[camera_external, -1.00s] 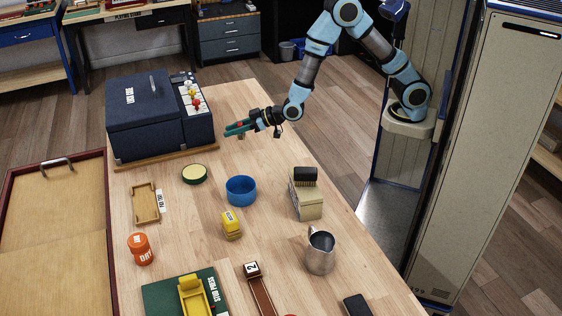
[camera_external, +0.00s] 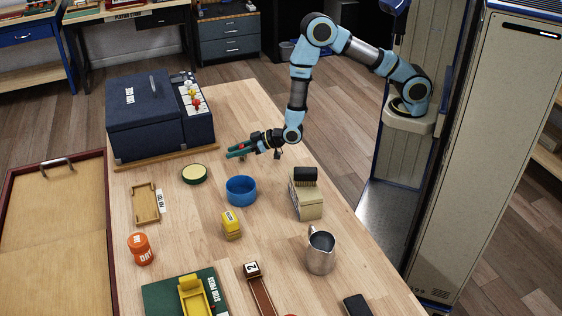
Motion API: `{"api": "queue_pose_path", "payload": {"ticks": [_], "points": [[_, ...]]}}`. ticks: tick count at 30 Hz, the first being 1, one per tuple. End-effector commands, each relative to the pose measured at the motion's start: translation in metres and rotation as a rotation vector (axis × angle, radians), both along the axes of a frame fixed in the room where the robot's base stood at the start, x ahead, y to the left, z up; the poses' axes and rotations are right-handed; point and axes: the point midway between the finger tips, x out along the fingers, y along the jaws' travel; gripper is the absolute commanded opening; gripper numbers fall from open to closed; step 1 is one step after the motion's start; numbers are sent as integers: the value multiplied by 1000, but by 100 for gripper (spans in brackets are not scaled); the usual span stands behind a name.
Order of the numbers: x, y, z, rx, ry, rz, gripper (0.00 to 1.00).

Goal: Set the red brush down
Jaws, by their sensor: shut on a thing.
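My gripper (camera_external: 238,151), with dark green fingers, is shut on the red brush (camera_external: 242,147). Only a small red part of the brush shows between the fingers; the rest is hidden or too small to make out. The gripper points left and is above the wooden table (camera_external: 270,180), just right of the dark blue box and behind the blue bowl. I cannot tell whether the brush touches the table.
A blue bowl (camera_external: 241,190) and a round green-rimmed lid (camera_external: 194,174) stand in front of the gripper. The dark blue box (camera_external: 145,120) stands at left. Clear tabletop lies between.

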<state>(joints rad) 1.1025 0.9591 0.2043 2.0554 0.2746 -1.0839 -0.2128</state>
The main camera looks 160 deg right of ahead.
Motion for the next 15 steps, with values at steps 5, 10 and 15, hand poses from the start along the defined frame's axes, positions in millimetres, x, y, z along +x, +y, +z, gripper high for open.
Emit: {"api": "queue_pose_path", "payload": {"ticks": [5, 10, 15], "points": [[0, 0, -5, 0, 1, 0, 0], [0, 0, -9, 0, 1, 1, 0], [0, 0, -13, 0, 1, 1, 0]]}}
